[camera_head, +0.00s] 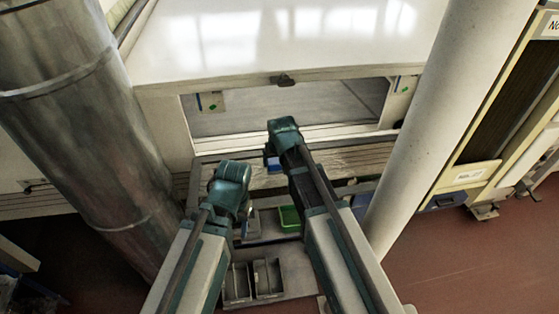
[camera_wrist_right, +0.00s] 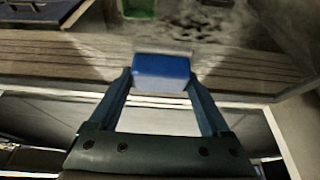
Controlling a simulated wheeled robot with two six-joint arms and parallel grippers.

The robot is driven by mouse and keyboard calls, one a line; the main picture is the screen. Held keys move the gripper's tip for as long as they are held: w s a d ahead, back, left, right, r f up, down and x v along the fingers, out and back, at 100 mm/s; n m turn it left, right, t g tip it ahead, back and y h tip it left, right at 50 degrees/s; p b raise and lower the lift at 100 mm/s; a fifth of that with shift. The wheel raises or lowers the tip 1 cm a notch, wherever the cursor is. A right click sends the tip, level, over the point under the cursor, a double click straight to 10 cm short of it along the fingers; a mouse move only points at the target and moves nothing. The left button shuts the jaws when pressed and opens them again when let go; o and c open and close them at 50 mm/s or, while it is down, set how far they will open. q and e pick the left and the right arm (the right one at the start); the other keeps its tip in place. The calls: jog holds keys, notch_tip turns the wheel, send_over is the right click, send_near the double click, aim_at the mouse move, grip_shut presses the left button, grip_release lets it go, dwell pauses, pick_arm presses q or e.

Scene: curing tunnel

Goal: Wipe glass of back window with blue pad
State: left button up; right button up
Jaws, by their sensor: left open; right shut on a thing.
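The blue pad (camera_head: 273,164) is held below the end of my right arm, over the slatted ledge in front of the tunnel. My right gripper (camera_wrist_right: 160,80) is shut on the blue pad (camera_wrist_right: 162,69), which sits between its two fingertips in the right wrist view. My left gripper (camera_head: 246,224) is open and points down, low and left of the right one, near the trays. Behind the right arm is the wide tunnel opening (camera_head: 235,123) under a white hood. I cannot tell which surface is the back window's glass.
A green tray (camera_head: 289,218) lies between my arms, also in the right wrist view (camera_wrist_right: 139,9). Grey bins (camera_head: 238,283) stand below. A metal column (camera_head: 85,120) on the left and a pale column (camera_head: 425,120) on the right flank the arms. The white hood (camera_head: 280,50) overhangs the opening.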

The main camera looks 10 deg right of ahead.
aim_at(267, 169)
jog(key=shift+s+a+f, duration=0.1)
jog(key=shift+s+a, duration=0.05)
jog(key=shift+a, duration=1.45)
jog(key=shift+a, duration=0.1)
jog(key=shift+a, duration=1.65)
jog(key=shift+s+a, duration=0.15)
jog(key=shift+a, duration=1.5)
jog(key=shift+s, duration=0.15)
jog(key=shift+s+r, duration=0.25)
jog(key=shift+s, duration=0.7)
